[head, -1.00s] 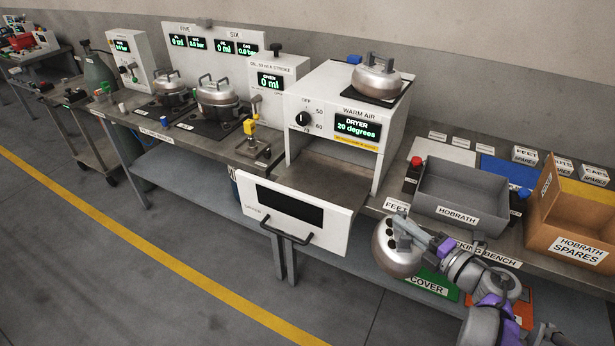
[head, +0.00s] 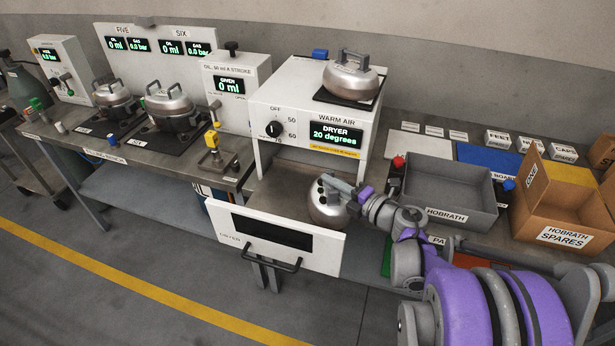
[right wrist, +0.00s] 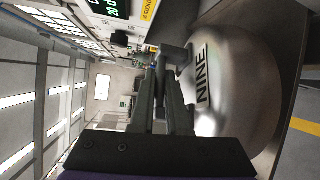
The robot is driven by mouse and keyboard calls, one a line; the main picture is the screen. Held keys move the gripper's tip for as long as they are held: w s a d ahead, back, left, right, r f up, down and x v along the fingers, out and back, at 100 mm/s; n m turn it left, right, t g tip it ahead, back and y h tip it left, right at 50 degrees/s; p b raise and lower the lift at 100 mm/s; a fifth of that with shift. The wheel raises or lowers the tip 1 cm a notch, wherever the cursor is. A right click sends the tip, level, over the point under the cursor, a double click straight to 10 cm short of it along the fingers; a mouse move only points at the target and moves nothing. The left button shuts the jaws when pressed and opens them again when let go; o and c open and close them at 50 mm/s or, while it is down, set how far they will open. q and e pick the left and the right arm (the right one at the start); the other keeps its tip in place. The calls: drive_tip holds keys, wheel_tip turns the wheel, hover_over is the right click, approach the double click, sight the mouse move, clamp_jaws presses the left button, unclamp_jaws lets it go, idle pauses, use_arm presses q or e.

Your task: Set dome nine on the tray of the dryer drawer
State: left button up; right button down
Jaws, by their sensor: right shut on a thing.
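Dome nine (head: 327,208) is a silvery metal dome with a handle, and its NINE label shows in the right wrist view (right wrist: 235,90). My right gripper (head: 338,186) is shut on the dome's handle; its fingers also show in the right wrist view (right wrist: 172,95). The dome is at the right part of the open dryer drawer (head: 285,240), behind the white front panel. The drawer's grey tray (head: 275,198) is otherwise bare. I cannot tell whether the dome touches the tray. My left gripper is not in view.
Another dome (head: 350,78) sits on a black pad on top of the dryer (head: 310,115). A grey HOBRATH bin (head: 450,195) and a cardboard spares box (head: 565,215) stand to the right. Two more domes stand on the bench at left, near a yellow-handled pump (head: 212,145).

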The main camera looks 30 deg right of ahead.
sight(342, 200)
drive_tip(key=w+a+f+p, duration=0.1)
drive_tip(key=w+f, duration=0.2)
drive_tip(key=w, duration=0.5)
drive_tip(key=shift+a+f, duration=0.25)
drive_tip(key=shift+a, duration=0.15)
drive_tip(key=shift+f, duration=0.1)
drive_tip(key=c, duration=0.9)
unclamp_jaws()
drive_tip(key=b+v, duration=0.1)
drive_tip(key=v, duration=1.1)
